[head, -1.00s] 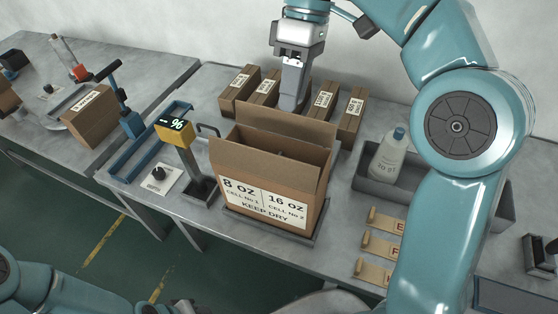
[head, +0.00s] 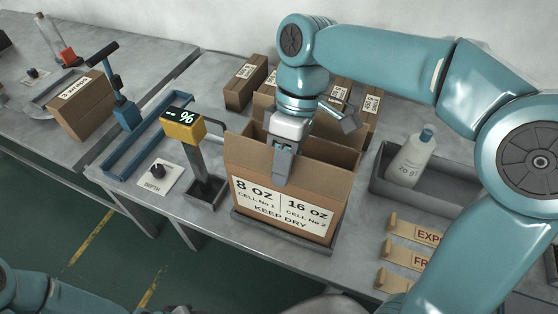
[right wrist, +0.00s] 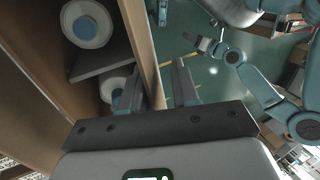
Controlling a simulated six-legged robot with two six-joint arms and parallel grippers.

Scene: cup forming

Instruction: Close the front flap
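The carton (head: 290,215) stands open on the bench, its front printed "8 OZ", "16 OZ" and "KEEP DRY". Its front flap (head: 246,158) stands up above the label. My right gripper (head: 282,172) is at the top of this flap, with one finger showing on its outer side. In the right wrist view its fingers (right wrist: 170,88) are apart, next to the cardboard edge (right wrist: 146,45). Round white and blue items (right wrist: 86,24) and a grey divider (right wrist: 100,60) show inside. My left gripper (right wrist: 204,45) is small and far off, away from the carton.
A yellow display post (head: 181,126) stands close left of the carton. A grey bin (head: 385,185) with a white bottle (head: 411,158) stands right of it. Wooden label holders (head: 405,255) lie at the front right. Several small cartons (head: 245,85) stand behind.

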